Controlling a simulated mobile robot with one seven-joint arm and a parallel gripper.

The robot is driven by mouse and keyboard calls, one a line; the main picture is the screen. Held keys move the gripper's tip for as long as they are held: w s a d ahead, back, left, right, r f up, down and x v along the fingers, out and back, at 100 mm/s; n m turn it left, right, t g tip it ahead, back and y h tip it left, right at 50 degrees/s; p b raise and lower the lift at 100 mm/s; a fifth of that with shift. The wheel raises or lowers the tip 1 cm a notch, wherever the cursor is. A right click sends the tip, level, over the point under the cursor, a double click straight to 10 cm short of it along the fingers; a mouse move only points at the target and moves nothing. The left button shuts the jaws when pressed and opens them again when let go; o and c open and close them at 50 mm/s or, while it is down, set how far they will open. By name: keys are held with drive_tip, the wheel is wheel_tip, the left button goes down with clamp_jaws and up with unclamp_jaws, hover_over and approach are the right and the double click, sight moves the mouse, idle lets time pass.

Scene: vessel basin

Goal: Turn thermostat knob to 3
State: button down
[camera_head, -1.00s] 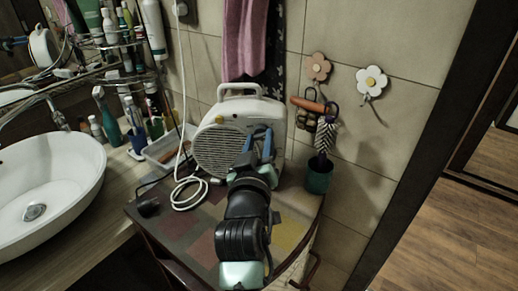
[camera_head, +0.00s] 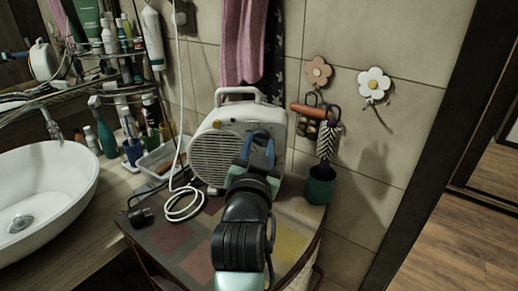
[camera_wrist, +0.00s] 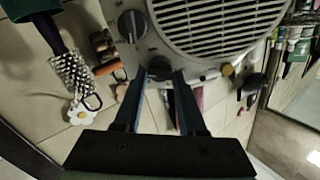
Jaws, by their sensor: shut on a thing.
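A white fan heater (camera_head: 215,152) with a round grille and a top handle stands on the small patterned table. It also shows in the wrist view (camera_wrist: 215,65), turned over. My gripper (camera_head: 258,145) is at the control side of the heater, right of the grille. In the wrist view my gripper's two blue-grey fingers (camera_wrist: 160,74) are on either side of a dark knob (camera_wrist: 159,73) and shut on it. A second grey knob (camera_wrist: 132,26) sits apart from the fingers. The knob's markings and setting are not readable.
A white cable (camera_head: 182,212) and black plug (camera_head: 140,216) lie left of the heater. A green cup (camera_head: 320,186) with a brush stands close on the right. A pink towel (camera_head: 240,45) hangs behind. The basin (camera_head: 45,190) is at the left.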

idle(0.3)
drive_tip(key=shift+c, duration=2.4)
unclamp_jaws()
drive_tip(key=s+a+b, duration=0.1)
drive_tip(key=s, duration=1.2)
drive_tip(key=shift+a+b, duration=0.2)
drive_tip(key=shift+b, duration=0.1)
